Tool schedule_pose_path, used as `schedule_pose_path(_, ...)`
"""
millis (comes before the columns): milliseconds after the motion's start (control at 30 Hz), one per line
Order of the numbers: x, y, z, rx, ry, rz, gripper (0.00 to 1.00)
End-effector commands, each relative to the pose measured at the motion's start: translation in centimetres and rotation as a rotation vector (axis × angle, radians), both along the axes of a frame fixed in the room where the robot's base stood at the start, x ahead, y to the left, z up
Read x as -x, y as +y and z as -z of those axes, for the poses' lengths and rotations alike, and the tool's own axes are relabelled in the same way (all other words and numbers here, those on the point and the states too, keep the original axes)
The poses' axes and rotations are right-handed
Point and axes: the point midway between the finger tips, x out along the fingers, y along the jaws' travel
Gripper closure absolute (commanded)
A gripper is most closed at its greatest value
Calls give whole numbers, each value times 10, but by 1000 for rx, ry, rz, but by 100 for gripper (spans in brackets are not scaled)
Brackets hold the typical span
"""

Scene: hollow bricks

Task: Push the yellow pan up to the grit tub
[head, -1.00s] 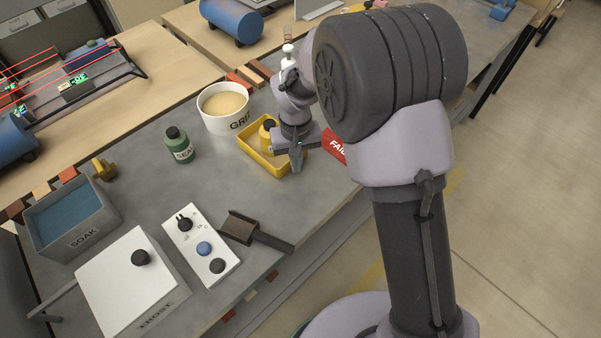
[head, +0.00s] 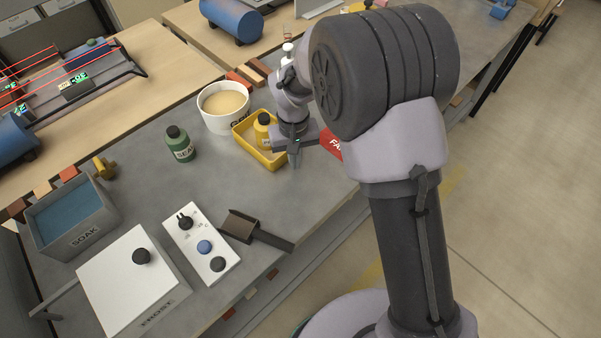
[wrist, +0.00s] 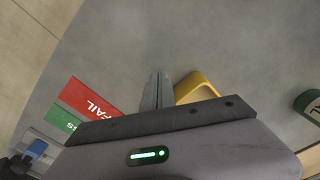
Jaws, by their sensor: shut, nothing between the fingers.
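My gripper (head: 294,158) is shut and empty, pointing down at the pan's right side. In the wrist view the shut fingers (wrist: 157,92) are beside the pan's rounded yellow corner (wrist: 196,84); contact is unclear. My gripper body hides most of the pan there.
A dark scoop (head: 255,232) and white control box (head: 201,245) lie nearer the front. A red FAIL patch (wrist: 88,98) lies on my gripper's other side. Bench between green bottle and pan is clear.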

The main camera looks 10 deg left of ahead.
Motion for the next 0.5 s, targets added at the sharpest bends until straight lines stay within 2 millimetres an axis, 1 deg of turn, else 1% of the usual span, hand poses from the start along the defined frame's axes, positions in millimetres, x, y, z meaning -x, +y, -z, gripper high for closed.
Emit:
schedule_pose_path(67, 2, -2, 0, 0, 0, 0, 100)
schedule_pose_path(167, 2, -3, -5, 0, 0, 0, 100)
schedule_pose_path(500, 2, -2, -53, 0, -1, 1, 100)
